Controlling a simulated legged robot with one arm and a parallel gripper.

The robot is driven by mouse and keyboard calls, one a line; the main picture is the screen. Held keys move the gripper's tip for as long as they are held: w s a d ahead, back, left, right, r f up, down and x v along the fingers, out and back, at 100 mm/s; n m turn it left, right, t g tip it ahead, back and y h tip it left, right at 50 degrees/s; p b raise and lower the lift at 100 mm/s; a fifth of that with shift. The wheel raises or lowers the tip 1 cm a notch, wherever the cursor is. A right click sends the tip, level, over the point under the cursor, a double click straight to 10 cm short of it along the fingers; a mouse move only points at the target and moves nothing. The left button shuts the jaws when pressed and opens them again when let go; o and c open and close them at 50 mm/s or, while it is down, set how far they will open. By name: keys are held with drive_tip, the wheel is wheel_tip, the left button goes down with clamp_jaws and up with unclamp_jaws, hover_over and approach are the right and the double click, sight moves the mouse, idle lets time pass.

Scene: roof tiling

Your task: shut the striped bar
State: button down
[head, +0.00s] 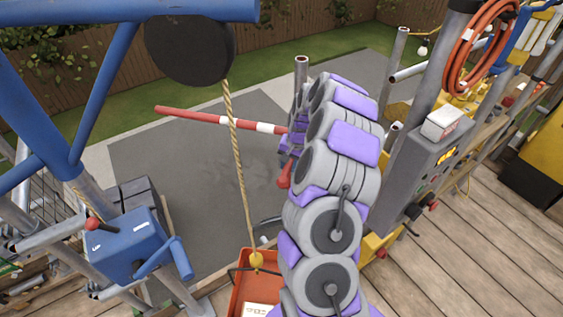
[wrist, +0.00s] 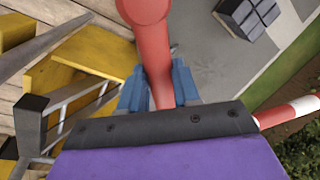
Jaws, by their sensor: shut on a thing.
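The striped bar (head: 215,118), red with white bands, reaches out level or nearly so over the grey paving, away from the deck. Its right end runs behind my arm. Part of it also shows at the right of the wrist view (wrist: 289,111). In the wrist view, the blue fingers of my gripper (wrist: 160,88) are shut on a red handle with a rounded end (wrist: 150,12). The red handle's lower tip shows below my gripper in the head view (head: 285,173). Where handle and bar join is hidden behind my gripper and arm.
A rope (head: 239,160) hangs in front of the bar, down to an orange tub (head: 250,285). A blue winch box (head: 127,245) stands at left. A grey control box (head: 428,150) and post stand at right. Yellow steps (wrist: 75,95) show in the wrist view.

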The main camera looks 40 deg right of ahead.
drive_tip(key=s+d+n+g+b, duration=0.1)
drive_tip(key=s+d+n, duration=0.2)
drive_tip(key=d+n, duration=0.2)
drive_tip(key=s+d+n+b, duration=0.1)
drive_tip(key=s+d+n, duration=0.2)
drive_tip(key=d, duration=0.5)
drive_tip(key=shift+s+n+g+y+b, duration=0.35)
drive_tip(key=shift+n+g+y, duration=0.05)
drive_tip(key=shift+n, duration=0.5)
drive_tip(key=c, duration=1.2)
unclamp_jaws()
drive_tip(key=shift+d, duration=0.1)
drive_tip(key=o, duration=0.4)
drive_tip(key=shift+d+f, duration=0.1)
drive_tip(key=shift+d, duration=0.15)
drive_tip(key=d+r+p, duration=0.1)
drive_tip(key=r+p, duration=0.1)
drive_tip(key=r, duration=0.6)
drive_tip(key=d+r+p, duration=0.2)
drive_tip(key=r, duration=0.7)
drive_tip(key=shift+d, duration=0.3)
